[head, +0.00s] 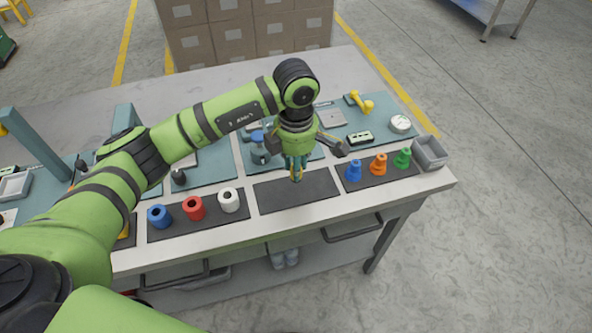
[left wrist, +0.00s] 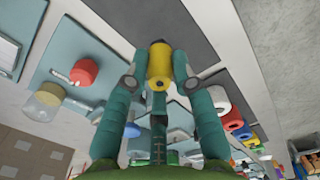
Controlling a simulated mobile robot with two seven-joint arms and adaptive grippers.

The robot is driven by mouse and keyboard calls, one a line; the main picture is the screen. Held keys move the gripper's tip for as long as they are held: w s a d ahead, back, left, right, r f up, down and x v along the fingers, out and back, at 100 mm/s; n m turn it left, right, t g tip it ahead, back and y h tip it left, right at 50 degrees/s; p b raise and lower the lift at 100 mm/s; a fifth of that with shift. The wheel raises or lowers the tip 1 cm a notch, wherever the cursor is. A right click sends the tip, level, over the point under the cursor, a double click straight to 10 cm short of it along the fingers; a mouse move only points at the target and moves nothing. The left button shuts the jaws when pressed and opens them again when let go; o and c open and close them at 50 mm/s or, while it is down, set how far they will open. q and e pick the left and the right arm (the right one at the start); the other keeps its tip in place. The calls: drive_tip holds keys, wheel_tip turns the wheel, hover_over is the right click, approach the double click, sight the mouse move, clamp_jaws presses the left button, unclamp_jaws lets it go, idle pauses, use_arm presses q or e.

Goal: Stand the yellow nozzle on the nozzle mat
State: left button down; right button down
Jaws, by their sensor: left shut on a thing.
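My left gripper (head: 296,172) points down over the empty dark mat in the middle front of the bench. In the left wrist view its fingertips (left wrist: 159,72) are shut on the yellow nozzle (left wrist: 158,64), which shows as a yellow cylinder with a dark end. In the head view the fingers mostly hide it. A dark mat (head: 405,172) at the right front carries a blue nozzle (head: 354,170), an orange nozzle (head: 378,164) and a green nozzle (head: 402,158), all upright. My right gripper is not in view.
The middle dark mat (head: 275,196) is bare. Blue (head: 159,216), red (head: 194,207) and white (head: 229,200) hollow cylinders stand on a mat to its left. A grey bin (head: 430,153) stands at the right edge. Tools and a gauge (head: 400,123) lie behind.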

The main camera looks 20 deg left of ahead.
use_arm(q)
wheel_tip(320, 180, down, 3)
drive_tip(key=shift+f+p, duration=0.2)
drive_tip(key=shift+p, duration=0.5)
drive_tip(key=shift+f, duration=0.25)
drive_tip(key=shift+f+b, duration=0.2)
drive_tip(key=shift+b, duration=0.1)
drive_tip(key=c, duration=1)
unclamp_jaws()
drive_tip(key=shift+r, duration=0.1)
